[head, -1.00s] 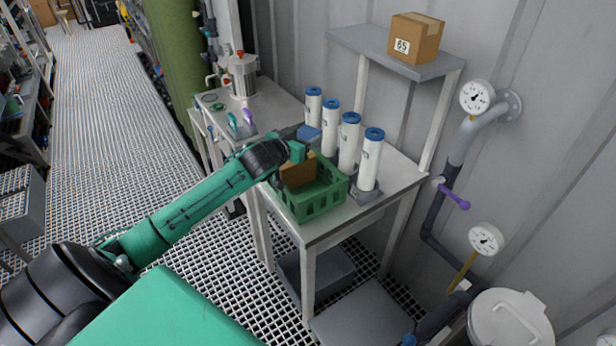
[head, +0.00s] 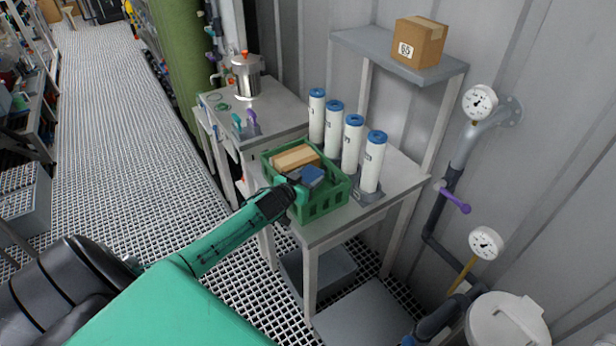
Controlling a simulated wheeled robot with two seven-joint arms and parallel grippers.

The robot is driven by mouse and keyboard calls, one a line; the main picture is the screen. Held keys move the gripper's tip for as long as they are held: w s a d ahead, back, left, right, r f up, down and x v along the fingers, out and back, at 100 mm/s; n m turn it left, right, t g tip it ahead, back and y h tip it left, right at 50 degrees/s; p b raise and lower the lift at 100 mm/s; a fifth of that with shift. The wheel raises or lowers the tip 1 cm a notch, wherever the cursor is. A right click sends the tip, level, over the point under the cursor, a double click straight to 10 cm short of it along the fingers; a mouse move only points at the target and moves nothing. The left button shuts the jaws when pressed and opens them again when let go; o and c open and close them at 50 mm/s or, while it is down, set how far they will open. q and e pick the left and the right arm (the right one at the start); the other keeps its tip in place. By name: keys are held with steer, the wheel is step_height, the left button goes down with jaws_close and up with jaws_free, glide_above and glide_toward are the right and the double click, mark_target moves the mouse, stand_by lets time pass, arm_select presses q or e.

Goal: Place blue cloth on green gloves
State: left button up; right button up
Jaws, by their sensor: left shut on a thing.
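The blue cloth (head: 312,176) is a small folded dark-blue square over the green crate (head: 325,205). My left gripper (head: 299,184) reaches in from the lower left and is shut on the near left edge of the cloth. The cloth is above or inside the crate's opening; I cannot tell whether it touches anything below. I cannot make out green gloves; the arm, cloth and crate walls hide part of the crate's inside. My right gripper is not in view.
A tan block (head: 295,158) lies in the crate's far left part. Several white cylinders with blue caps stand just behind the crate on the same table (head: 322,232). A metal pot (head: 246,78) stands on the farther table. A shelf with a cardboard box (head: 419,43) is above right.

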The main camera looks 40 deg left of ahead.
arm_select(q)
steer(key=shift+f+b, duration=0.3)
steer(key=shift+f, duration=0.15)
steer(key=o, duration=1)
steer(key=shift+s+r+p, duration=0.1)
steer(key=shift+r+p, duration=0.25)
steer(key=shift+r, duration=0.25)
steer(key=shift+s+r+b, duration=0.35)
steer(key=shift+s+b, duration=0.05)
steer(key=shift+s, duration=1.55)
steer(key=shift+s+r+b, duration=0.35)
steer(key=shift+s+r, duration=0.05)
steer(key=shift+s, duration=1.5)
steer(key=shift+s+r+b, duration=0.35)
steer(key=shift+s+b, duration=0.05)
steer(key=shift+s, duration=1.55)
